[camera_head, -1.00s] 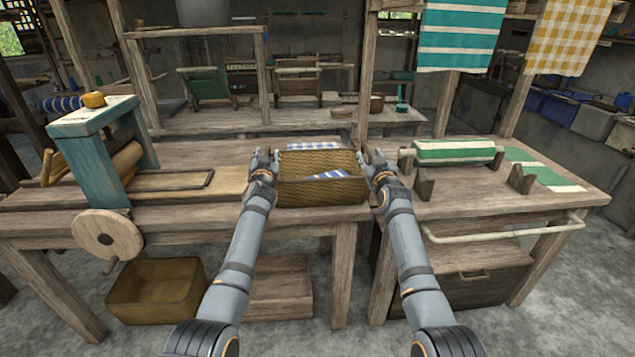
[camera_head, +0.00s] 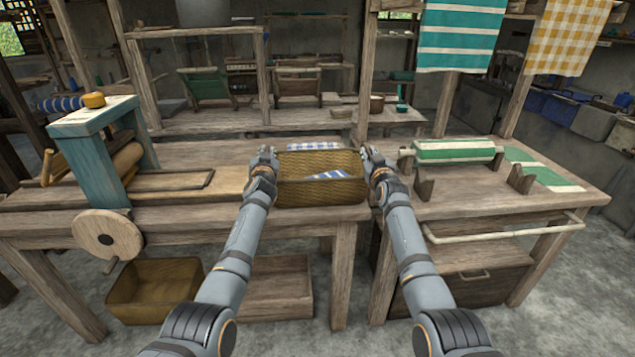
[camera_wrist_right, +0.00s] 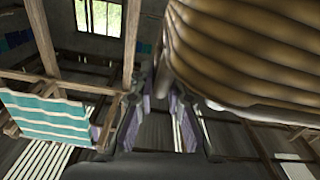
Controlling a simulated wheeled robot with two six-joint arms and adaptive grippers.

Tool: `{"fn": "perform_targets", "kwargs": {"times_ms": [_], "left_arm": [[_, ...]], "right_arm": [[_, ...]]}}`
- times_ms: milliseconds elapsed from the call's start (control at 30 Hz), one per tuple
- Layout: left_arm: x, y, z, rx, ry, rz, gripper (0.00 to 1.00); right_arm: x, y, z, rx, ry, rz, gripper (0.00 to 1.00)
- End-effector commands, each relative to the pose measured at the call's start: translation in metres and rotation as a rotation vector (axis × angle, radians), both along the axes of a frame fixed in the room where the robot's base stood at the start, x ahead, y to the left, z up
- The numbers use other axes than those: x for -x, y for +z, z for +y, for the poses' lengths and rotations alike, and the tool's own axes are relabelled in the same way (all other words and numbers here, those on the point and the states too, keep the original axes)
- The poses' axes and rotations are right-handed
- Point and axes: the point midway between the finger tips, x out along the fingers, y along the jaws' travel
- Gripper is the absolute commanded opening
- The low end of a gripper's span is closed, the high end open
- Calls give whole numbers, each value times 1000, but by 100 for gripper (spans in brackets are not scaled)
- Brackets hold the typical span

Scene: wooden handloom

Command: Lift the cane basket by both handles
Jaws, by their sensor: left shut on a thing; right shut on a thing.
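The cane basket (camera_head: 322,192) is woven and yellow-brown, upright at the front of the wooden bench, with blue-and-white cloth (camera_head: 327,174) inside. My left gripper (camera_head: 267,156) is shut on the basket's left handle at its left end. My right gripper (camera_head: 367,156) is shut on the right handle at the other end. The handles are mostly hidden by the grippers. In the right wrist view the basket's ribbed wall (camera_wrist_right: 245,50) fills the upper right, close beside the right gripper's fingers (camera_wrist_right: 157,110). I cannot tell whether the basket's underside touches the bench.
A blue wooden frame with a wheel (camera_head: 107,235) stands on the left. A roll of green striped cloth (camera_head: 455,151) lies on the right bench (camera_head: 470,205). Another basket (camera_head: 155,290) sits low at left. Striped and checked cloths (camera_head: 460,38) hang at upper right.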

Motion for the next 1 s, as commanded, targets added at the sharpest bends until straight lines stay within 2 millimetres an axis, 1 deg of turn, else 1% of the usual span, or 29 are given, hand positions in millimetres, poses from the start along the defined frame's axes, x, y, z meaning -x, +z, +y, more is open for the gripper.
{"fn": "perform_targets", "kwargs": {"times_ms": [267, 433, 567, 800, 900, 1000], "left_arm": [[0, 0, -1, 0, -1, 0, 0], [0, 5, -1, 1, -2, -3, 0], [0, 17, -1, 1, -2, -3, 0], [0, 49, -1, 1, -2, -4, 0], [0, 54, -1, 1, -2, -3, 0], [0, 53, -1, 1, -3, -3, 0]], "right_arm": [[0, 0, 1, 0, 1, 1, 0], [0, 5, 1, 0, 1, -2, 0], [0, 17, 1, 0, 1, -2, 0], [0, 48, 1, 0, 1, -1, 0], [0, 53, 1, 0, 2, 0, 0], [0, 51, 1, 0, 2, 0, 0]]}}
